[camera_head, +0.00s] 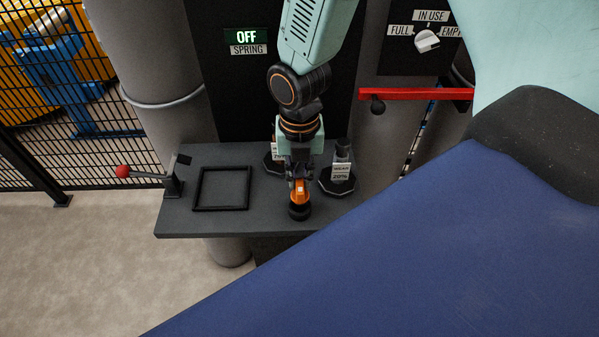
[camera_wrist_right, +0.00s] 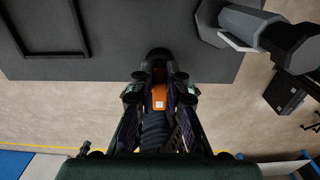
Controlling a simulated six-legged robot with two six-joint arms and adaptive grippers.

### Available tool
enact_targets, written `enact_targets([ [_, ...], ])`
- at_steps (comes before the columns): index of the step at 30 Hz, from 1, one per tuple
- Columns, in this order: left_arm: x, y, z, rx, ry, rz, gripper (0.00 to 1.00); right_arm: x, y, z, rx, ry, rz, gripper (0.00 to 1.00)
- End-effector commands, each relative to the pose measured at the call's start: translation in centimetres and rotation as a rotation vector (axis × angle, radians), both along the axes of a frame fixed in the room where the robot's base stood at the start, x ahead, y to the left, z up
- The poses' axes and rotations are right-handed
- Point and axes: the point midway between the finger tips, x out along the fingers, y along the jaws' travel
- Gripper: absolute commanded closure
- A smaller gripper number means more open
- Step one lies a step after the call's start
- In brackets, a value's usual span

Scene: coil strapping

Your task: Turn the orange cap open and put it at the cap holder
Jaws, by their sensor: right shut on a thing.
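The orange cap (camera_head: 300,189) has a small white label and a dark round end at its lower side. It stands near the front edge of the grey table, right of centre. My right gripper (camera_head: 299,176) points down from above and is shut on it. In the right wrist view the orange cap (camera_wrist_right: 159,97) shows between the two fingers (camera_wrist_right: 157,90), with the dark round end beyond it. I cannot tell whether the cap's dark end touches the table. I cannot make out which thing is the cap holder. My left gripper is not in view.
The grey table (camera_head: 190,222) holds an empty black square frame (camera_head: 221,188) and a red-knobbed lever (camera_head: 123,171) at left. A labelled dark weight (camera_head: 340,172) stands close right of the gripper, another partly hidden behind it. A red bar (camera_head: 415,94) is at the right.

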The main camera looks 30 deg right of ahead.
Motion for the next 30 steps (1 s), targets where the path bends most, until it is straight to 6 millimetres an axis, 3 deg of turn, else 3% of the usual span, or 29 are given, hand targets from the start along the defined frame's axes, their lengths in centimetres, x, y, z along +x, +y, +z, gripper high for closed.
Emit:
enact_targets([
  [30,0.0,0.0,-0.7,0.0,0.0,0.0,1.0,0.0,0.0,-2.7,-0.001,0.001,0.001,1.0],
])
